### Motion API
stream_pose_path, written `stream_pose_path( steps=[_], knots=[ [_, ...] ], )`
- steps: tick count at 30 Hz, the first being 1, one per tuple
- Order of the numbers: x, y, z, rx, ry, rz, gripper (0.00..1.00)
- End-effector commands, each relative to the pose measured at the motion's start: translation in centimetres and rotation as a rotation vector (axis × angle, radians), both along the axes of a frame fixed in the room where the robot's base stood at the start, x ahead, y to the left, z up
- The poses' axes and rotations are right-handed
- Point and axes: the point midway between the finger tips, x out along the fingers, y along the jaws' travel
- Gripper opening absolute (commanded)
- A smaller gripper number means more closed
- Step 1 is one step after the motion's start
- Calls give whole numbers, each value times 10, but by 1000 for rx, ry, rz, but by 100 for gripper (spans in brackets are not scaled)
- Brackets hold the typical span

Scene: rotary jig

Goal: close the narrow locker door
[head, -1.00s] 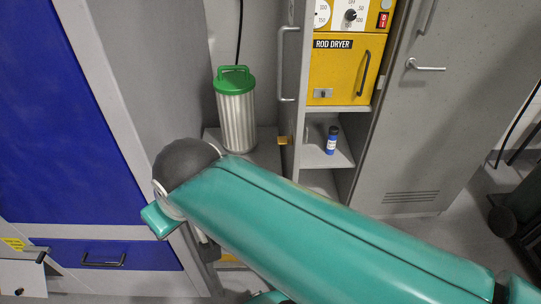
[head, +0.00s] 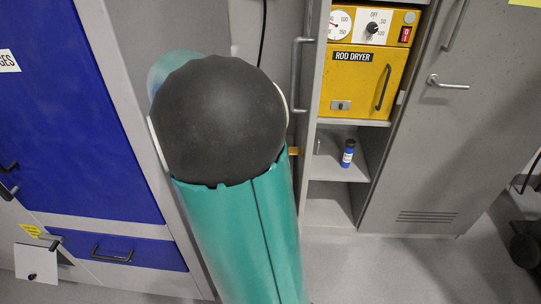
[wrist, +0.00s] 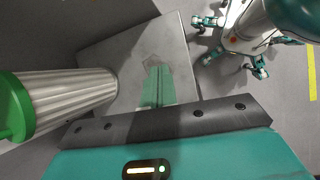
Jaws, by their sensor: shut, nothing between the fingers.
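The open narrow locker (head: 365,205) stands right of centre in the head view. A grey panel with a bar handle (head: 297,78), seen nearly edge-on, stands at its left side. It looks like the narrow door (head: 318,55), standing open. An orange-yellow block (head: 295,151) is low on that panel. My gripper (wrist: 155,72) is hidden behind my arm in the head view. In the wrist view its fingers look shut and empty, over a grey surface. I cannot tell how far it is from the door, and no contact shows.
The locker holds a yellow rod dryer (head: 360,82) and a blue bottle (head: 348,154). A grey door with a lever (head: 448,82) is to the right; a blue cabinet (head: 75,120) is left. A green-lidded ribbed canister (wrist: 65,100) stands close to my gripper. Floor is clear in front.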

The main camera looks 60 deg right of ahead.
Motion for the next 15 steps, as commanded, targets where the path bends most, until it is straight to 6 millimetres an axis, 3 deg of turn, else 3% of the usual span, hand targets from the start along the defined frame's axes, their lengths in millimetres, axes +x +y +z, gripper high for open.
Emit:
stream_pose_path(
  steps=[1, 3, 6, 9, 15],
  knots=[
    [-4, -22, -10, 3, 74, 0, 0],
    [-11, -48, -18, 9, 162, 10, 0],
    [-20, -73, -27, 21, 256, 21, 0],
    [-25, -87, -32, 29, 309, 25, 0],
    [-35, -96, -42, 33, 325, 28, 0]
  ],
)
